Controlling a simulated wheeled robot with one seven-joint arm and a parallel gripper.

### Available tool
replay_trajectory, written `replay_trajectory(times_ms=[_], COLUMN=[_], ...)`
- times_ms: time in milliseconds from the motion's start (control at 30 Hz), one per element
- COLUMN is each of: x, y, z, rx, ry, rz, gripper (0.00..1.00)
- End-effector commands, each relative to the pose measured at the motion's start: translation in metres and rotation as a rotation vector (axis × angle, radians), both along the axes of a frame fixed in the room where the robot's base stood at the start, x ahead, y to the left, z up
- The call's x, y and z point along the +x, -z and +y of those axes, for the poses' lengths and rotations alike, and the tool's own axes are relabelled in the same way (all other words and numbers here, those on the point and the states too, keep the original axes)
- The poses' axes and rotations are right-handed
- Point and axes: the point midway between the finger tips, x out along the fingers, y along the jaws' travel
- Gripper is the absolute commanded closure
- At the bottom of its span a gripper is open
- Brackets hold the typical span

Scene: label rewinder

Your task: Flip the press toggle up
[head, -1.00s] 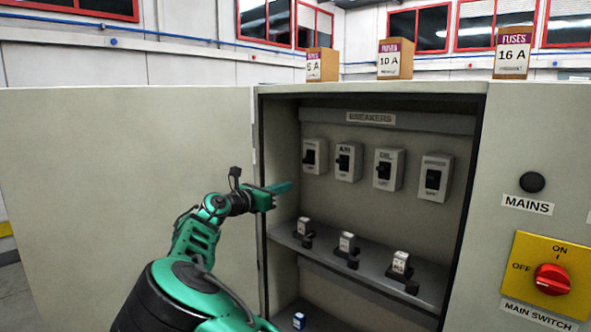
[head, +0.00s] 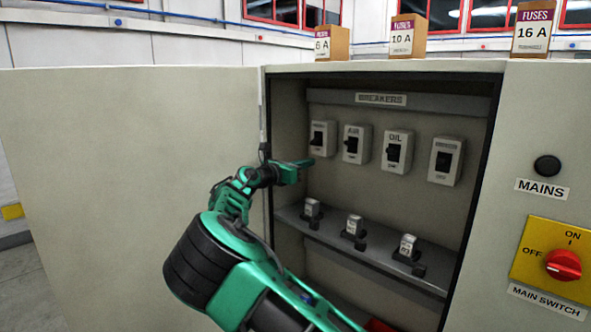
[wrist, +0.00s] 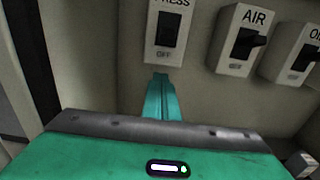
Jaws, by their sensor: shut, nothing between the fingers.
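The press breaker (head: 322,138) is the leftmost of the light grey breaker boxes on the cabinet's back panel. In the wrist view its black toggle (wrist: 169,30) sits between the PRESS label above and the OFF mark below. I cannot tell for sure which way it is tilted. My gripper (head: 311,162) is shut and empty, with its green fingers pointing into the cabinet. In the wrist view the fingertips (wrist: 160,76) appear just below the OFF mark, in line with the press breaker. Contact with the box cannot be made out.
The air breaker (head: 356,144), oil breaker (head: 397,151) and another breaker (head: 446,161) stand to the right. Below is a grey shelf (head: 375,257) with fuse holders. The cabinet's left edge and open door (head: 140,190) are close to my arm. A red main switch (head: 563,265) is at right.

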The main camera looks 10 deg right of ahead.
Motion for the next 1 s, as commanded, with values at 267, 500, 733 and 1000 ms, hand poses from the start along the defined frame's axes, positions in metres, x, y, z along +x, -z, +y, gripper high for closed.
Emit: replay_trajectory(times_ms=[267, 500, 733, 1000], x=[0.008, 0.005, 0.005, 0.004], y=[-0.023, -0.037, -0.038, -0.039], z=[-0.011, -0.008, -0.008, -0.014], rx=[0.002, 0.001, 0.000, 0.009], ry=[-0.002, 0.001, 0.001, 0.007], rz=[-0.002, 0.000, 0.000, 0.005], gripper=[1.00, 1.00, 1.00, 1.00])
